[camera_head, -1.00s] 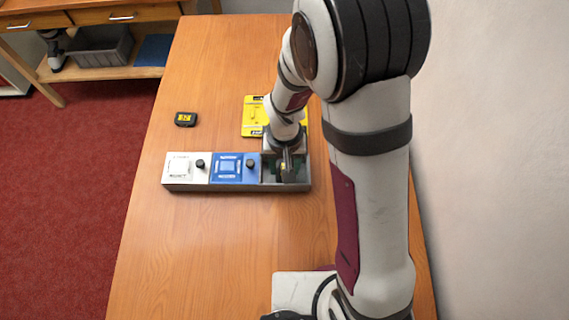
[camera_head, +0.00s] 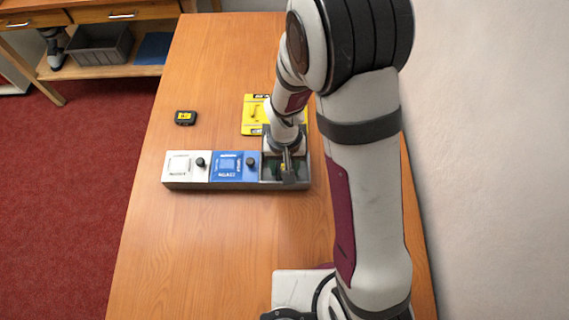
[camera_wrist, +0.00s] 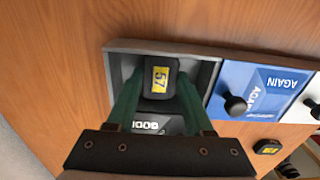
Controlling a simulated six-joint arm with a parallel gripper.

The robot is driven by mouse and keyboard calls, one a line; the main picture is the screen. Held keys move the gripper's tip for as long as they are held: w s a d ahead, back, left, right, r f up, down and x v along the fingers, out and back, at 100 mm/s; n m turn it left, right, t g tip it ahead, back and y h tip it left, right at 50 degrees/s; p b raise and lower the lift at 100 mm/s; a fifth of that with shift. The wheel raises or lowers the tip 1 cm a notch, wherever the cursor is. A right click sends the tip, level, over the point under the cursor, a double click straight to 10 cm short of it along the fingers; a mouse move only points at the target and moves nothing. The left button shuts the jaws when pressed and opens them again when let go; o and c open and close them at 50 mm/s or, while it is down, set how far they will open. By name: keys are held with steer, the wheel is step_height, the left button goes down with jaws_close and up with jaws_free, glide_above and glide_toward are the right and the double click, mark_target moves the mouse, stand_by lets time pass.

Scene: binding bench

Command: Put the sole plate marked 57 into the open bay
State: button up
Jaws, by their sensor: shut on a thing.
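The sole plate marked 57 (camera_wrist: 160,82) is a small black block with a yellow number label. My gripper (camera_wrist: 158,92) is shut on it, with a green finger on either side. In the head view my gripper (camera_head: 288,172) points down into the right-hand bay of the long grey tray (camera_head: 235,188). The plate is within the outline of this open bay (camera_wrist: 205,72); I cannot tell whether it touches the floor. My gripper hides much of the bay in the head view.
A blue plate (camera_head: 228,167) with a black knob fills the middle bay and a white plate (camera_head: 183,167) the left one. A black block with a yellow label (camera_head: 185,118) lies behind the tray. A yellow card (camera_head: 254,116) lies behind my gripper. The table front is clear.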

steer(key=o, duration=1.2)
steer(key=shift+r, duration=0.1)
step_height(320, 180, up, 11)
steer(key=shift+r, duration=0.2)
stand_by(0.4)
